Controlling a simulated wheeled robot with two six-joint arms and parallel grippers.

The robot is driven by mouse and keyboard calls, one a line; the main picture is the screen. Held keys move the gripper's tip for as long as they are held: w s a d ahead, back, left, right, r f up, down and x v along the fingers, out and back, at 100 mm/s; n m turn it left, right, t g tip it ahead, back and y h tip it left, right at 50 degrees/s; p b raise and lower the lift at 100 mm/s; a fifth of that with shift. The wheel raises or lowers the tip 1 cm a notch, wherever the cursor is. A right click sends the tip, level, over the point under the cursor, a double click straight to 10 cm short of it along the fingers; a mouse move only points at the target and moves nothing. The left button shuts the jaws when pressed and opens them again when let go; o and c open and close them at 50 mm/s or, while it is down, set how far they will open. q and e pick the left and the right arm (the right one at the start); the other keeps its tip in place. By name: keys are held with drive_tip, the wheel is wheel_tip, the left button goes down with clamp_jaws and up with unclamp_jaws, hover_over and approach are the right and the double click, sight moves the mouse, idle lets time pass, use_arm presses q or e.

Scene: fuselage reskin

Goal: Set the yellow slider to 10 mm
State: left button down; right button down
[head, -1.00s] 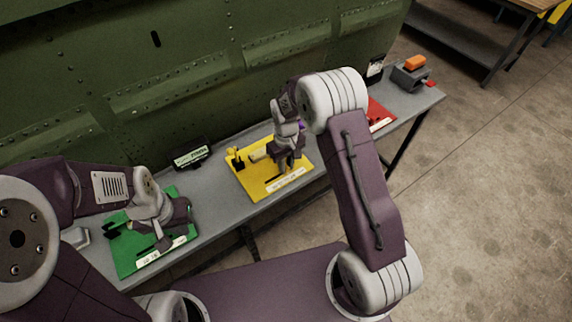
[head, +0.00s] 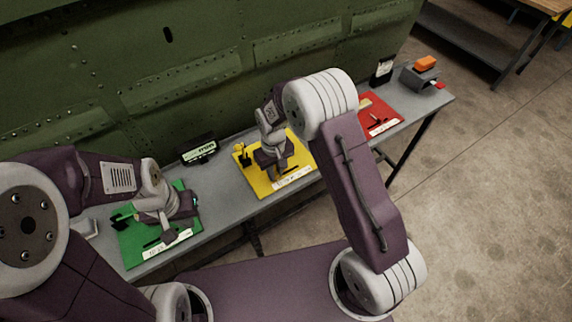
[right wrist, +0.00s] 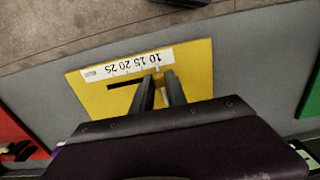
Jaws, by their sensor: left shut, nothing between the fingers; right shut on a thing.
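The yellow board (head: 245,172) lies on the bench in the middle of the head view. It also fills the centre of the right wrist view (right wrist: 92,83), with a dark slot (right wrist: 126,94) and a white scale strip (right wrist: 118,66) reading upside down. My right gripper (head: 276,178) is low over this board. In the right wrist view its fingers (right wrist: 160,90) are shut close to the strip's 10 end. The slider piece between them is mostly hidden, so its exact setting cannot be read. My left gripper (head: 168,234) is shut and empty over the green board (head: 132,249).
A small black display (head: 199,152) with a lit screen stands behind the boards; its figures are too small to read. The green fuselage panel rises behind.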

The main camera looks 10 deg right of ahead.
drive_tip(key=c, duration=1.3)
unclamp_jaws()
drive_tip(key=shift+s+a, duration=0.1)
drive_tip(key=shift+a, duration=0.05)
drive_tip(key=shift+s+a+r, duration=0.1)
drive_tip(key=shift+r, duration=0.15)
wheel_tip(320, 180, up, 9)
drive_tip(key=shift+f+b, duration=0.2)
drive_tip(key=shift+b, duration=0.1)
drive_tip(key=shift+r, duration=0.1)
